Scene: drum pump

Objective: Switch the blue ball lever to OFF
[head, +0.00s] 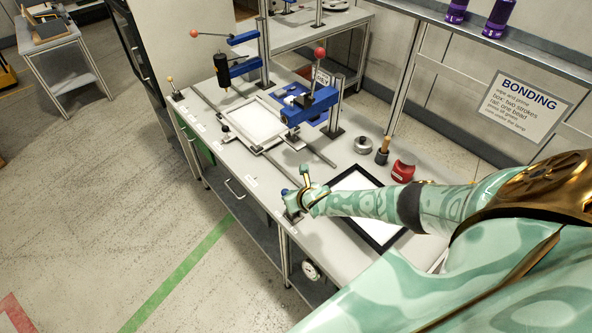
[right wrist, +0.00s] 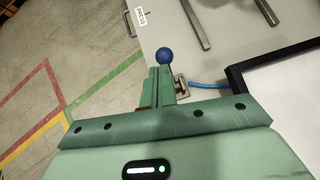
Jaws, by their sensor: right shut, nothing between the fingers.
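The blue ball lever shows its round blue ball (right wrist: 164,56) in the right wrist view, just beyond the tips of my right gripper (right wrist: 160,72). Part of its metal mount and a blue cable show to the right of the fingers; the lever's stem is hidden behind them. In the head view the small blue ball (head: 285,191) is at the bench's front edge, just left of my right gripper (head: 306,186). The gripper is shut and empty, close beside the lever; I cannot tell whether they touch. No ON or OFF marking is readable. My left gripper is not in view.
A black-framed white panel (head: 378,233) lies under my right forearm. A blue press with a red ball (head: 320,53) and a white tray (head: 283,138) stand farther back. A red object (head: 403,171) and a brush-like tool (head: 383,151) stand behind the arm.

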